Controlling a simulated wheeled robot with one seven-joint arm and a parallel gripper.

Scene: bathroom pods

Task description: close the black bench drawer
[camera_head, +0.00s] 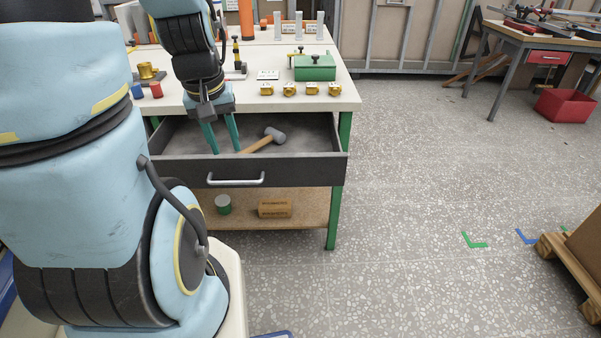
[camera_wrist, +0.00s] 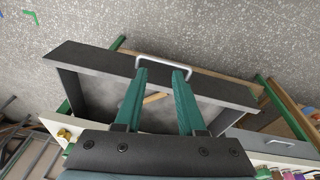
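The black bench drawer (camera_head: 308,168) stands pulled out from under the white bench top, with a silver bar handle (camera_head: 236,180) on its front. A mallet (camera_head: 272,136) with a grey head and wooden shaft lies inside it. My gripper (camera_head: 226,150) points down over the drawer, behind its front panel, with its two green fingers apart and nothing between them. In the wrist view my gripper (camera_wrist: 160,75) shows its fingers spread, the tips near the drawer handle (camera_wrist: 165,62) in the picture. The drawer front (camera_wrist: 85,57) runs across that view. I cannot tell whether the fingers touch the drawer.
The bench top (camera_head: 345,100) holds a green box (camera_head: 315,69), several brass blocks (camera_head: 289,89) and small red and blue parts. A lower shelf (camera_head: 305,212) carries a can and a wooden block.

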